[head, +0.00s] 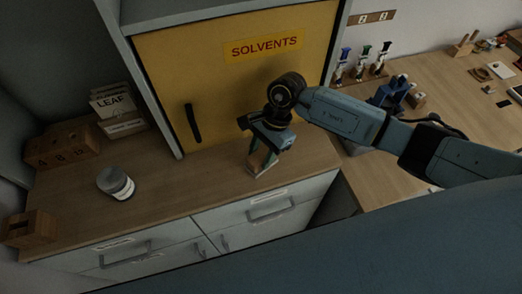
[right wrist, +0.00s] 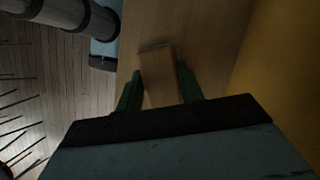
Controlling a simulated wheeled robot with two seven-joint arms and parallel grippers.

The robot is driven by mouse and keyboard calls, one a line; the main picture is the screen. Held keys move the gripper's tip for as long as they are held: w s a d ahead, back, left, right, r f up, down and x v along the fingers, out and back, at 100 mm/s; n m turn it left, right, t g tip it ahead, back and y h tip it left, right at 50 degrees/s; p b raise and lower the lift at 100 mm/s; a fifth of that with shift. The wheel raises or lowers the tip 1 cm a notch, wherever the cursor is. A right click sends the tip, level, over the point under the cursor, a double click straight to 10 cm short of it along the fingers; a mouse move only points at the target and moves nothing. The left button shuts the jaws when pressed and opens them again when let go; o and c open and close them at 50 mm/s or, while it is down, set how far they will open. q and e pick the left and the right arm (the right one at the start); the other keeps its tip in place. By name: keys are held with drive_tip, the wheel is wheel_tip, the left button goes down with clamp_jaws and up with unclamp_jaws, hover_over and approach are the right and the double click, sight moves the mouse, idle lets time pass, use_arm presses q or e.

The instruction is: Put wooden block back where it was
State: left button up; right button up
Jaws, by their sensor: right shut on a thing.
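The wooden block (right wrist: 160,75) is between the two green fingers of my right gripper (right wrist: 160,88) in the right wrist view. My right gripper (head: 262,160) is shut on it, low over the right end of the wooden counter, in front of the yellow cabinet. In the head view the block (head: 261,168) shows only in part below the gripper. I cannot tell whether the block touches the counter. My left gripper is not in view.
The yellow solvents cabinet (head: 235,85) stands right behind the gripper. A grey-lidded jar (head: 116,183) and wooden boxes (head: 61,147) are on the left of the counter (head: 165,205). The counter's middle is clear. A wooden worktable (head: 440,85) with small tools is at right.

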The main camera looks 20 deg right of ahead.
drive_tip(key=shift+f, duration=0.2)
drive_tip(key=o, duration=1)
drive_tip(key=shift+r, duration=0.1)
drive_tip(key=shift+r, duration=0.15)
drive_tip(key=b+v, duration=0.1)
drive_tip(key=v, duration=0.6)
drive_tip(key=shift+d+r, duration=0.1)
